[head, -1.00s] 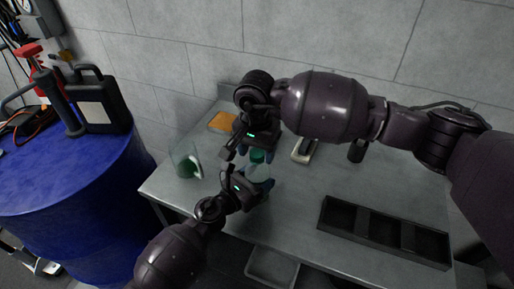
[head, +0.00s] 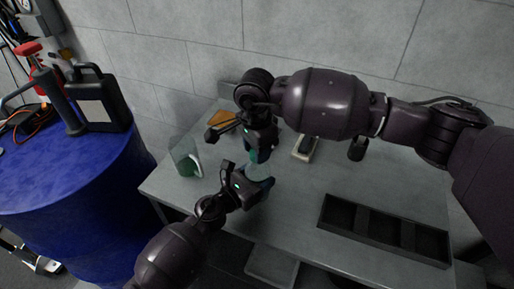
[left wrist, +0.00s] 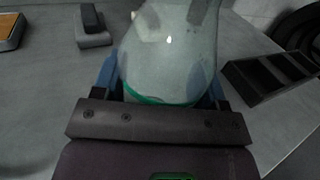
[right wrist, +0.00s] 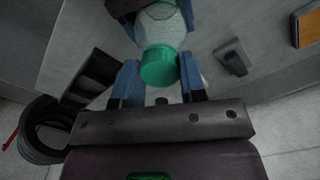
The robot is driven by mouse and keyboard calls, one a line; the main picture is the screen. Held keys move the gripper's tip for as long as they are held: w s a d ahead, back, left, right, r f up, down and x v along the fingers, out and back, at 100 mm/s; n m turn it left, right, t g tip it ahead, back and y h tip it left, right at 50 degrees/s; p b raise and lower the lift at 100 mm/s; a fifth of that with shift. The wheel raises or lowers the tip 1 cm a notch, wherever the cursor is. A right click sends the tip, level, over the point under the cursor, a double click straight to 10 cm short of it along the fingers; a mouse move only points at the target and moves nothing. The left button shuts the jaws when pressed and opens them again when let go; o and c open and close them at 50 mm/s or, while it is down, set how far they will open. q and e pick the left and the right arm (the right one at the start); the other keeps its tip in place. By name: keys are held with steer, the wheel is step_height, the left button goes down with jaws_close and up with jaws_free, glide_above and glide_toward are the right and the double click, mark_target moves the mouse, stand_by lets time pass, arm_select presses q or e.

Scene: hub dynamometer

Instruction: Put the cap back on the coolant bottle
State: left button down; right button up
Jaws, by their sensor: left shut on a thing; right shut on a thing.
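The coolant bottle (left wrist: 170,50) is pale and translucent, with a green line low on it. My left gripper (head: 262,182) is shut on the bottle, its blue fingers on either side of it. The green cap (right wrist: 158,67) is at the bottle's neck end in the right wrist view. My right gripper (head: 258,154) is above the left one, shut on the cap between its blue fingertips. The cap lines up with the bottle (right wrist: 160,28); I cannot tell whether it is fully seated. The grippers hide much of both in the head view.
A clear container with green contents (head: 186,160) stands at the table's left. Behind are an orange pad (head: 219,117) and a small device (head: 305,148). A black compartment tray (head: 385,231) lies at the right. A blue drum (head: 75,190) stands left of the table.

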arm_select(q)
steer(key=shift+a+f, duration=0.1)
steer(key=shift+f, duration=0.05)
arm_select(e)
steer(key=m, duration=0.5)
steer(key=shift+m, duration=0.4)
steer(key=m, duration=0.5)
steer(key=shift+f+m, duration=0.1)
steer(key=shift+m, duration=0.2)
steer(key=m, duration=0.5)
steer(key=shift+m, duration=0.3)
steer(key=m, duration=0.5)
steer(key=o, duration=1.1)
step_height(320, 180, up, 12)
steer(key=shift+s+a, duration=0.1)
steer(key=shift+s, duration=0.05)
